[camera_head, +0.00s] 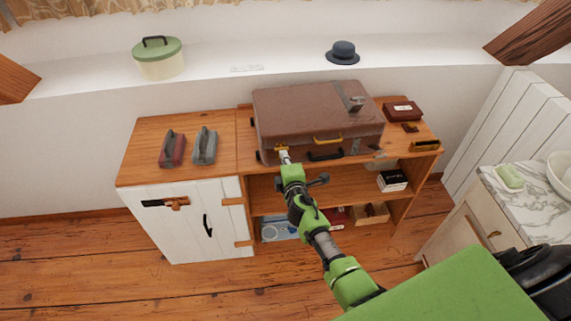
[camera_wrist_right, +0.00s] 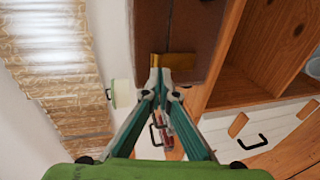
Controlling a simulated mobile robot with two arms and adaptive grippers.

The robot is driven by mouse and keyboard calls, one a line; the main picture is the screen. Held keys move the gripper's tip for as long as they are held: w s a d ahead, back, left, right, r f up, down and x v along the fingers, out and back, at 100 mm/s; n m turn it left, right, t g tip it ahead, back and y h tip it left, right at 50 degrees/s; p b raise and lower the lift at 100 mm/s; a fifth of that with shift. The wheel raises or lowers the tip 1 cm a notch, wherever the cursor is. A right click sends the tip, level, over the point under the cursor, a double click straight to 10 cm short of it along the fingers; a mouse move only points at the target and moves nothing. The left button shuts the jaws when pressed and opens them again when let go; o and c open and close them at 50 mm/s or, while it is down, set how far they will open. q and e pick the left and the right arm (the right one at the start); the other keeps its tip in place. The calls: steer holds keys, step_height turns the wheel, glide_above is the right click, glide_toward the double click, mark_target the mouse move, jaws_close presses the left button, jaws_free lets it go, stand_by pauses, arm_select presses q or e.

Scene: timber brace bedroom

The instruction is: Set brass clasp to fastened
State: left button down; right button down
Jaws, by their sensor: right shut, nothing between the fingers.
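A brown suitcase (camera_head: 310,110) lies flat and closed on the wooden cabinet. In the right wrist view the fingertips (camera_wrist_right: 161,78) meet right at the brass clasp (camera_wrist_right: 178,62), touching or nearly so. The fingertips partly cover the clasp, and I cannot tell whether it is fastened. My left gripper is not in view.
A red iron-like object (camera_head: 172,150) and a grey one (camera_head: 204,146) stand on the cabinet's left. A dark red box (camera_head: 402,111) is at the right. Open shelves (camera_head: 330,181) lie below the suitcase. A marble-topped stand (camera_head: 535,200) is at far right.

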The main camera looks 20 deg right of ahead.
steer(key=shift+w+d+r, duration=0.25)
steer(key=shift+w+r, duration=0.4)
steer(key=shift+w, duration=0.25)
